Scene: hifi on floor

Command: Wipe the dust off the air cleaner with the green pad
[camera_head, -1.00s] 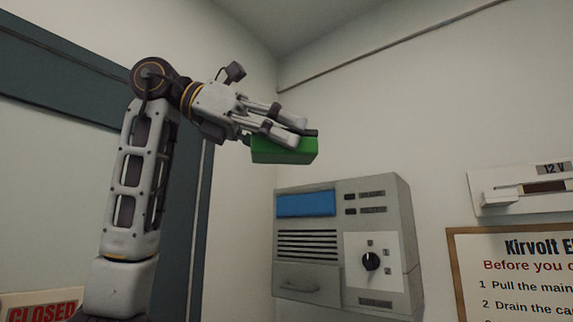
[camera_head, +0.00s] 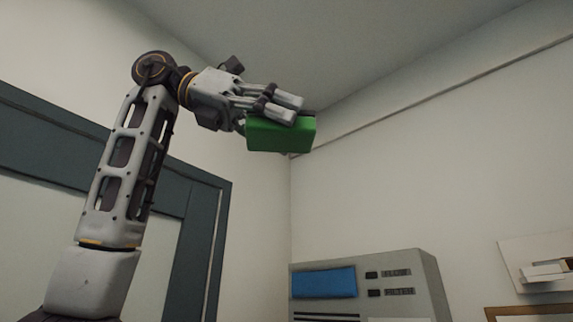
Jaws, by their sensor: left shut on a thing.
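The green pad (camera_head: 280,135) is a thick green block in the upper middle of the head view. My left gripper (camera_head: 288,109) is shut on it, with fingers along its top, and holds it in the air. A grey box with a blue panel (camera_head: 323,283) is on the wall at the bottom, below and right of the pad and apart from it. I cannot tell for sure whether this box is the air cleaner. Its lower part is cut off by the picture edge, and I make out no dust on it. My right gripper is not in view.
A dark door frame (camera_head: 205,235) stands at the left behind my left arm. A white wall unit (camera_head: 540,262) is at the lower right, above the top edge of a brown-framed sign (camera_head: 530,313). The wall between pad and box is bare.

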